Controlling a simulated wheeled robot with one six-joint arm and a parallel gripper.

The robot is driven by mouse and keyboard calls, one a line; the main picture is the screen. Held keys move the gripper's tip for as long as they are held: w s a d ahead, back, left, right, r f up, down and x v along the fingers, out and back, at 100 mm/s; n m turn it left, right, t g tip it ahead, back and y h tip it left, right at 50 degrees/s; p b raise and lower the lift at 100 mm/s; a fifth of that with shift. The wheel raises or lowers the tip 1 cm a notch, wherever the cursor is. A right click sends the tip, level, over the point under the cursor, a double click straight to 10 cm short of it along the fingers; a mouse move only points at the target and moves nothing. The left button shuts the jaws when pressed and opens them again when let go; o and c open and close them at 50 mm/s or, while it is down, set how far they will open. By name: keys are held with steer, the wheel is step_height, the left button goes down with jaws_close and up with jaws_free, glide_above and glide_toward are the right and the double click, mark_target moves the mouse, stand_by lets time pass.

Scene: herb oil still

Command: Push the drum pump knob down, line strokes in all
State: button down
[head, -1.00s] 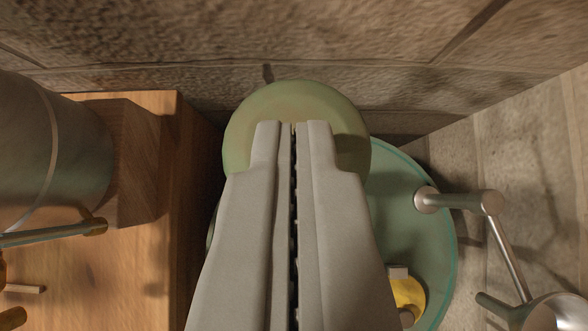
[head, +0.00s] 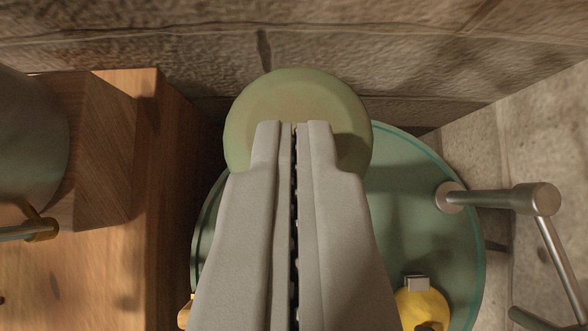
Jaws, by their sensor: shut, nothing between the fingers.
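The pump knob (head: 300,92) is a round, pale green disc near the top middle of the head view. My gripper (head: 294,124) is shut and empty, with its two grey fingers side by side. Its fingertips overlap the lower part of the knob in the picture. I cannot tell whether they touch it or hover above it. The green drum (head: 400,215) lies below the knob, with its round lid showing at both sides of my fingers. The pump's stem and the knob's lower part are hidden.
A metal pipe (head: 500,198) with a bend stands at the drum's right side. A yellow fitting (head: 422,308) sits on the lid at lower right. A wooden bench (head: 110,270) with a grey vessel (head: 25,140) is at left. A stone wall (head: 300,35) closes the back.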

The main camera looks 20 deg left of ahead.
steer(key=v, duration=1.7)
steer(key=shift+a, duration=0.1)
stand_by(0.6)
steer(key=s+d+f+m+t+h, duration=0.1)
steer(key=s+d+f+t, duration=0.1)
steer(key=s, duration=0.7)
steer(key=s+d+f+m+t+h, duration=0.1)
steer(key=s+d+f+m+t, duration=0.1)
steer(key=s+d, duration=0.4)
steer(key=s+d+f+m+t+h, duration=0.1)
steer(key=s+d+f+t, duration=0.3)
steer(key=s, duration=1)
steer(key=shift+d+f+m+t+h, duration=0.2)
steer(key=shift+d+m+t+h, duration=0.15)
steer(key=shift+t, duration=0.25)
steer(key=c, duration=2.2)
jaws_free()
